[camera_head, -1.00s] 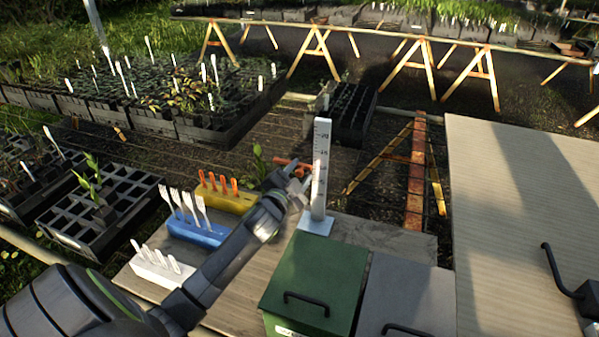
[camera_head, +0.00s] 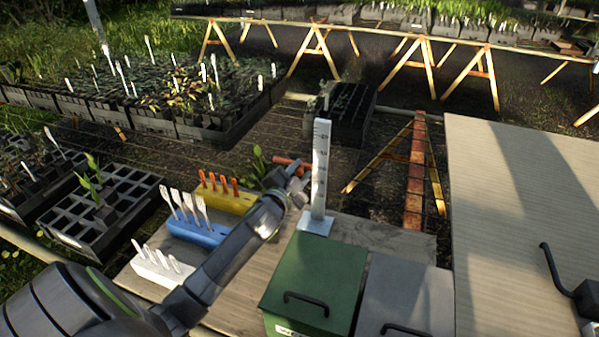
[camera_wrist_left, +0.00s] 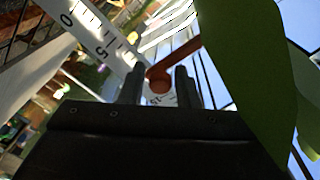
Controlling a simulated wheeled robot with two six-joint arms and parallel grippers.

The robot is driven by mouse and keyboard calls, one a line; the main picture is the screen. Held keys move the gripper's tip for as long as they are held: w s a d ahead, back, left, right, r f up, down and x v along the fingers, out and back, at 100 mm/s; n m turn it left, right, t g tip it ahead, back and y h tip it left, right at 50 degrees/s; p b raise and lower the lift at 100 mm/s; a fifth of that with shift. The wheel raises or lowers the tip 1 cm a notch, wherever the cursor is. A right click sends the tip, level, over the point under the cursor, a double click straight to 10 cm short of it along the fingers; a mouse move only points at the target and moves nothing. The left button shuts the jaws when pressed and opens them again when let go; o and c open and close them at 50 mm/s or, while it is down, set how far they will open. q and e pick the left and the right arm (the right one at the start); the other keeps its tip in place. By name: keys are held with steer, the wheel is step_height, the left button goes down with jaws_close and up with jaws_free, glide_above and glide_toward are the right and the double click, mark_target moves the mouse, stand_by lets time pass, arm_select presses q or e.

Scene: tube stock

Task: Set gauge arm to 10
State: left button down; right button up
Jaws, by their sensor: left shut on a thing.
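The gauge is a white upright post (camera_head: 320,165) with dark scale marks on a small base plate (camera_head: 315,224), behind the green box. An orange arm (camera_head: 284,161) lies at the post's left side, at about mid-height. My left gripper (camera_head: 302,184) is close against the post's left side. In the left wrist view the white scale (camera_wrist_left: 98,45) shows 0, 5 and 15, and the 10 is hidden. There the orange-brown arm (camera_wrist_left: 183,53) has its rounded end between the fingers of my left gripper (camera_wrist_left: 160,86), which is shut on it. My right gripper is not in view.
A green lidded box (camera_head: 315,270) and a grey one (camera_head: 405,295) stand at the front. White (camera_head: 150,270), blue (camera_head: 190,232) and yellow (camera_head: 225,200) holders with labels are left, near my left arm. A black tray (camera_head: 352,115) stands behind the gauge.

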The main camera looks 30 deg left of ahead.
arm_select(q)
steer(key=c, duration=1.3)
jaws_free()
steer(key=shift+s, duration=0.25)
steer(key=s+b, duration=0.1)
steer(key=s, duration=0.4)
steer(key=s+d+b, duration=0.1)
steer(key=s, duration=0.5)
steer(key=s+d, duration=0.1)
steer(key=s, duration=0.4)
steer(key=shift+s+d+b, duration=0.1)
steer(key=shift+s+b, duration=0.3)
